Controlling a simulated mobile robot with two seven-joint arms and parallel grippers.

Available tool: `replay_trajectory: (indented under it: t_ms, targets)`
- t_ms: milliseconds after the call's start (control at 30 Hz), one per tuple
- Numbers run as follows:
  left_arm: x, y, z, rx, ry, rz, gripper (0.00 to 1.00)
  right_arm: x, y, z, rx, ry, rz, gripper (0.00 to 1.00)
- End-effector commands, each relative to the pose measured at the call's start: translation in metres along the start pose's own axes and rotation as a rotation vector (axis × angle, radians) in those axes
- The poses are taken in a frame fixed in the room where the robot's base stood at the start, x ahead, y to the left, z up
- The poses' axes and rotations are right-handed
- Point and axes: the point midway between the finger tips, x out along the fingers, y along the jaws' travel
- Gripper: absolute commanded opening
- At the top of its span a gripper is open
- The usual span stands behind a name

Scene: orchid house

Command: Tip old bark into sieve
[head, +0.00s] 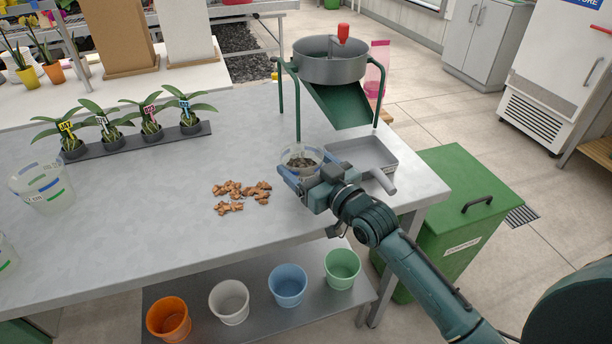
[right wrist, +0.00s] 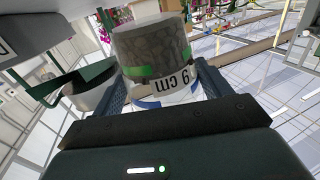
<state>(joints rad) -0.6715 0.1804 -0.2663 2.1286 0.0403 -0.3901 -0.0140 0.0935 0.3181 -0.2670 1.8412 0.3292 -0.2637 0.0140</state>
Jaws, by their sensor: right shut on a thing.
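The sieve (head: 330,68) is a round grey metal pan on a green stand at the back right of the bench, with a green sloping chute (head: 342,104) beneath it. My right gripper (head: 304,177) is shut on a clear pot (head: 289,164), which is upright in front of the sieve and left of the grey tray. Dark old bark (head: 302,161) lies inside the pot. My left gripper is out of view.
A grey tray with a handle (head: 362,152) is right of the pot. Brown chunks (head: 240,194) lie loose to its left. Several potted orchids (head: 131,139) stand in a row behind. Another clear pot (head: 40,186) stands at far left. A green bin (head: 465,185) is beyond the bench's right edge.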

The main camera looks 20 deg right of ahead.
Motion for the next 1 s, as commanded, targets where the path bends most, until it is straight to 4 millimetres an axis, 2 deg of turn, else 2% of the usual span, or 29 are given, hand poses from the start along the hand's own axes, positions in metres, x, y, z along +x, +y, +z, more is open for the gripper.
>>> replay_trajectory:
  t_ms: [33, 200, 333, 467, 700, 900, 1000]
  targets:
    - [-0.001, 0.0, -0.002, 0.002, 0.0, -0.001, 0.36, 0.0, 0.0, -0.015, -0.002, 0.007, 0.0, 0.54]
    - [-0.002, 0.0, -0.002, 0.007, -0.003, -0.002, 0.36, 0.0, 0.0, -0.046, -0.002, 0.005, 0.0, 0.54]
    - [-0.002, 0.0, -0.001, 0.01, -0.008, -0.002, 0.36, -0.004, -0.001, -0.056, 0.003, 0.0, 0.01, 0.54]
    - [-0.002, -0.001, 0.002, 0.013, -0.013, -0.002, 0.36, -0.022, -0.005, -0.042, 0.016, -0.012, 0.059, 0.54]
    - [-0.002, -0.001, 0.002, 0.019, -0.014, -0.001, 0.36, -0.09, -0.016, -0.007, 0.033, -0.015, 0.213, 0.54]
    - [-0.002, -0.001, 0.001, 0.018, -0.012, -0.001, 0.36, -0.139, -0.022, 0.0, 0.019, -0.004, 0.303, 0.54]
    - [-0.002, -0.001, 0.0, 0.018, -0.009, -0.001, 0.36, -0.153, -0.024, 0.0, 0.009, -0.001, 0.327, 0.54]
